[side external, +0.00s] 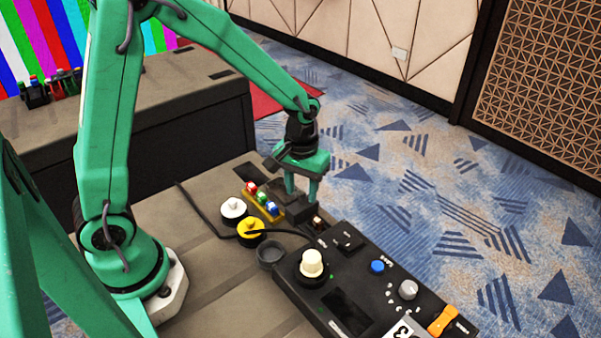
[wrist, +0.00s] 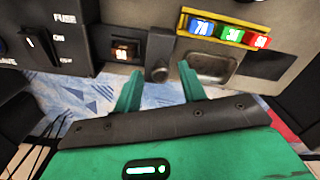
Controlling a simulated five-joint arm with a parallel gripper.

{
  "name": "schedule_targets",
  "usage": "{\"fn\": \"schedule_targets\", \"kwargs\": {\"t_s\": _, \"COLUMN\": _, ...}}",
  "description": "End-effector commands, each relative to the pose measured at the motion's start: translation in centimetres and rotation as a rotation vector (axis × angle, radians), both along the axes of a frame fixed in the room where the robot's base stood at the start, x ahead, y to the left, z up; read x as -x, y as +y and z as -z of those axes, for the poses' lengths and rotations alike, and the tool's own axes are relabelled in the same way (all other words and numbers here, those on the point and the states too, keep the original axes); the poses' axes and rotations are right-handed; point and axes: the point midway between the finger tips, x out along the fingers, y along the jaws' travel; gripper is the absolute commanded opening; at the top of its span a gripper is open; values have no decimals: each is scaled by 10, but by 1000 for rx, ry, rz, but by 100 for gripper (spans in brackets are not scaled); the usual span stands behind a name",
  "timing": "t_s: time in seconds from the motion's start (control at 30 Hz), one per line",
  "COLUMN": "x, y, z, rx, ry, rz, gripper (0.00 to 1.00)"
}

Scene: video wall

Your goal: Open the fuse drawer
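The fuse drawer appears to be the dark block (wrist: 158,43) at the end of the black control panel, by the "FUSE" label in the wrist view. It also shows in the side view (side external: 299,212). A small round knob (wrist: 160,74) sits at its front. Beside the block is a window with a small orange-lit fuse (wrist: 125,50). My gripper (wrist: 158,78) is open and empty, its fingers apart on either side of the knob in the wrist picture. In the side view my gripper (side external: 302,194) points down at the block. I cannot tell whether the fingers touch it.
A yellow holder (wrist: 226,18) with blue, green and red fuses stands beside the drawer. White (side external: 233,208) and yellow (side external: 251,230) round pieces, a grey cup (side external: 270,254) and a black cable lie near. The panel (side external: 345,298) carries knobs and a switch.

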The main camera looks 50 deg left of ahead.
Motion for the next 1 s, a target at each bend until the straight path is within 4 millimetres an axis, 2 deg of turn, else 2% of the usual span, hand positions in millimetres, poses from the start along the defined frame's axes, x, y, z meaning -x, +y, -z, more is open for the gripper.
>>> {"fn": "schedule_targets", "kwargs": {"t_s": 0.3, "x": 0, "y": 0, "z": 0, "rx": 0, "ry": 2, "rz": 0, "gripper": 41}}
{"fn": "schedule_targets", "kwargs": {"t_s": 0.47, "x": 0, "y": 0, "z": -7, "rx": 0, "ry": 1, "rz": 0, "gripper": 41}}
{"fn": "schedule_targets", "kwargs": {"t_s": 1.0, "x": 0, "y": 0, "z": -69, "rx": 0, "ry": -2, "rz": 0, "gripper": 41}}
